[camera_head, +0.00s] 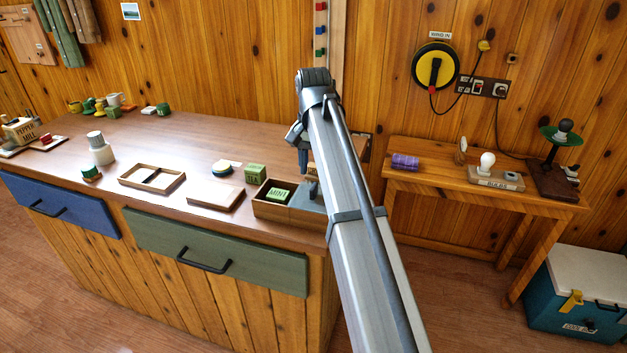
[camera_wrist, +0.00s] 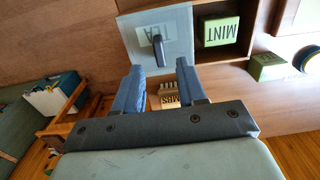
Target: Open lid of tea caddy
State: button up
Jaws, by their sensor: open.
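The tea caddy (camera_head: 258,211) is a wooden box on the counter, just left of my arm in the head view. A green block marked MINT (camera_head: 277,195) lies in its open left compartment; the block also shows in the wrist view (camera_wrist: 219,31). A pale blue-grey, see-through lid (camera_wrist: 134,30) covers the other compartment, with letters showing faintly beneath. The lid has a dark upright handle (camera_wrist: 159,50). My gripper (camera_wrist: 160,66) is open and empty, its blue fingers on either side of the handle's line, apparently short of it. The arm partly hides the lid (camera_head: 304,198) in the head view.
A green block (camera_head: 255,173) stands behind the caddy and a wooden board (camera_head: 216,196) lies left of it. A shallow wooden tray (camera_head: 151,178) is farther left. A small block with partly hidden letters (camera_wrist: 168,94) shows between my fingers. A side table (camera_head: 450,181) stands right.

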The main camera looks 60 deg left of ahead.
aim_at(314, 186)
notch_tip(314, 186, up, 8)
jog(key=shift+f, duration=0.25)
dwell(0.5)
